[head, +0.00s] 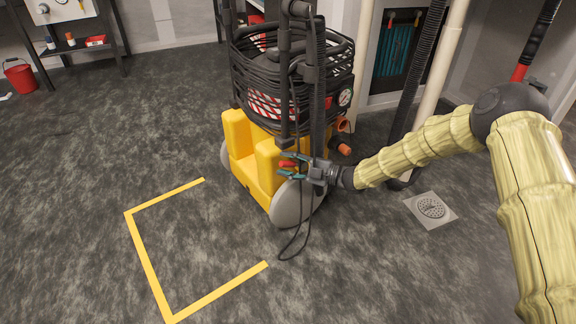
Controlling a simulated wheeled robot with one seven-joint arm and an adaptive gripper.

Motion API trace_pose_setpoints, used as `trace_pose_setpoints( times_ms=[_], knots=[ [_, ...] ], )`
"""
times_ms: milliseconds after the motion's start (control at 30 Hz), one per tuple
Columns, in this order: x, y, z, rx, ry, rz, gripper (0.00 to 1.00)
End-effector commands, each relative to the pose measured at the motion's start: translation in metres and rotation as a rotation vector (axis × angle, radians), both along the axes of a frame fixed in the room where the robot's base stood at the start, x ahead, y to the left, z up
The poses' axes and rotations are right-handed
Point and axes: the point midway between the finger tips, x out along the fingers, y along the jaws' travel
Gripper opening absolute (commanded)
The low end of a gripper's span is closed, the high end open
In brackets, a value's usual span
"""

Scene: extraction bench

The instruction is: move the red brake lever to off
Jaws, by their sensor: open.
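The red brake lever (286,164) shows as a small red piece low on the side of the yellow wheeled machine (240,135), above its grey wheel (291,204). My gripper (291,166) is open, with its teal fingers around or just in front of the red piece. I cannot tell whether the fingers touch it. The rest of the lever and any off marking are hidden or too small to make out.
Black hose (335,70) is coiled on the machine, and a thin black cable hangs to the floor beside the wheel. A yellow floor outline (143,250) lies front left. A floor drain (431,207) is at right. The left floor is open.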

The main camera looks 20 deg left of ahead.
Motion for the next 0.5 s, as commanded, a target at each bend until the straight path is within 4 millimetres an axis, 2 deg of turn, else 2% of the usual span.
trace_pose_setpoints(
  times_ms=[100,133,367,500],
  knots=[
    [0.0000,0.0000,0.0002,0.000,0.000,0.000,0.44],
    [0.0000,0.0000,0.0001,0.000,0.000,0.000,0.41],
    [0.0000,-0.0001,0.0001,0.000,0.000,0.000,0.00],
    [0.0000,-0.0001,0.0001,0.000,0.000,0.000,0.00]
  ],
)
